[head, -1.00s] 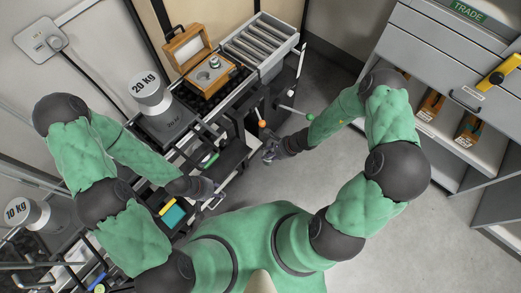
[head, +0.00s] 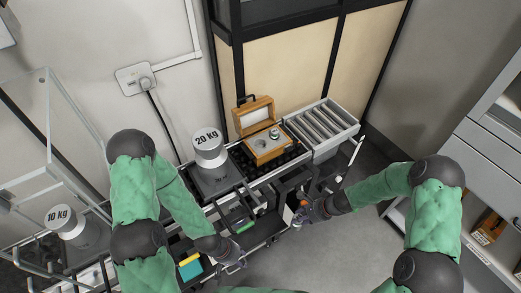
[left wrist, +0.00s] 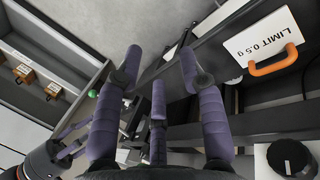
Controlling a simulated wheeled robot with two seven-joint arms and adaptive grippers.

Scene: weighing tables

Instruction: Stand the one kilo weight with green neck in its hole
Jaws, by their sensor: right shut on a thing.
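A small silver weight with a green neck (head: 274,134) stands at the wooden box (head: 268,155), in its back right part; I cannot tell whether it sits in a hole. A dark round recess (head: 264,144) shows to its left, and the lid is open. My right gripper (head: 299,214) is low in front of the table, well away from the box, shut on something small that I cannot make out. My left gripper (head: 234,258) is lower left of the box; its fingers are spread and empty in the left wrist view (left wrist: 158,75).
A 20 kg weight (head: 208,143) stands left of the box. A grey roller conveyor (head: 322,128) adjoins it on the right. A 10 kg weight (head: 66,220) stands far left. An orange knob (head: 304,203) is beside my right gripper. Open floor (head: 330,255) lies in front.

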